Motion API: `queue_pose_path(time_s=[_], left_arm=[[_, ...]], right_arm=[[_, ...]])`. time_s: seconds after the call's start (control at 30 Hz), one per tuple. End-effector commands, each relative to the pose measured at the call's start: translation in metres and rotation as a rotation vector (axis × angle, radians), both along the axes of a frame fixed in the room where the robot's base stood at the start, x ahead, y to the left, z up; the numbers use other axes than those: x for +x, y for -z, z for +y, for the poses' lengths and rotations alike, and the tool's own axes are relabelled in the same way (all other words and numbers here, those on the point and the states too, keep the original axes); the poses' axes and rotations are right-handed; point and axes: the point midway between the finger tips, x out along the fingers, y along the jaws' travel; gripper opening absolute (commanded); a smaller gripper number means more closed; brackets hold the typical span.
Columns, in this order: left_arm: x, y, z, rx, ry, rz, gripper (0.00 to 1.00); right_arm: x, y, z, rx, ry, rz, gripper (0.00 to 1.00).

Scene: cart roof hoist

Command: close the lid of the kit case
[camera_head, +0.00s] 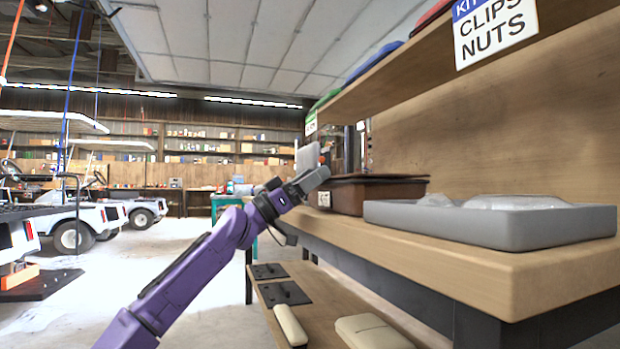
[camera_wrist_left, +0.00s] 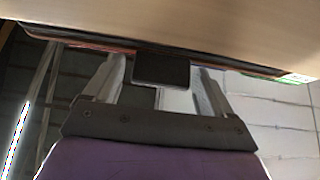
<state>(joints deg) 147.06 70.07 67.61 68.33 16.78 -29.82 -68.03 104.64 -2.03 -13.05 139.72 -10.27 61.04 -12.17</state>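The brown kit case (camera_head: 375,196) stands on the wooden bench, toward its far end. A thin dark brown slab, seemingly its lid (camera_head: 385,177), lies about level over the top; I cannot tell whether it is fully shut. My left gripper (camera_head: 312,168) is at the case's left side, at about the height of its top, with its fingers apart. In the left wrist view the open fingers (camera_wrist_left: 160,88) have a dark block (camera_wrist_left: 160,68) between or beyond them; I cannot tell what it is or whether they touch it. My right gripper is not in view.
A grey tray (camera_head: 490,228) with clear-wrapped contents sits nearer on the bench (camera_head: 440,262). A shelf (camera_head: 400,75) with coloured bins and a "CLIPS NUTS" sign (camera_head: 495,32) hangs above. Pads and dark plates lie on the lower shelf (camera_head: 325,300). White carts stand at the left; the floor between is clear.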

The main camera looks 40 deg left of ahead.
Motion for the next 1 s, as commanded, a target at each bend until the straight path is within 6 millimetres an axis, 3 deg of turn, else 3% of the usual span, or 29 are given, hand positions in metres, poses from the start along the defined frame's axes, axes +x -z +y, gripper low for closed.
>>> queue_pose_path(time_s=[0.23,0.47,0.7,1.0], left_arm=[[-0.003,0.006,0.004,0.002,-0.003,0.006,0.89],[-0.043,0.028,0.024,-0.003,-0.002,-0.003,0.89],[-0.075,0.052,0.038,-0.001,0.000,-0.003,0.89],[-0.080,0.058,0.040,0.002,0.000,-0.002,0.89]], right_arm=[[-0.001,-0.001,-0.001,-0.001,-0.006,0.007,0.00],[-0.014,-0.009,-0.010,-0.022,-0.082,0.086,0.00],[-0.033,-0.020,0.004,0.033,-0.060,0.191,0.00],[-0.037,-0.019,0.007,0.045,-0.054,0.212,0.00]])
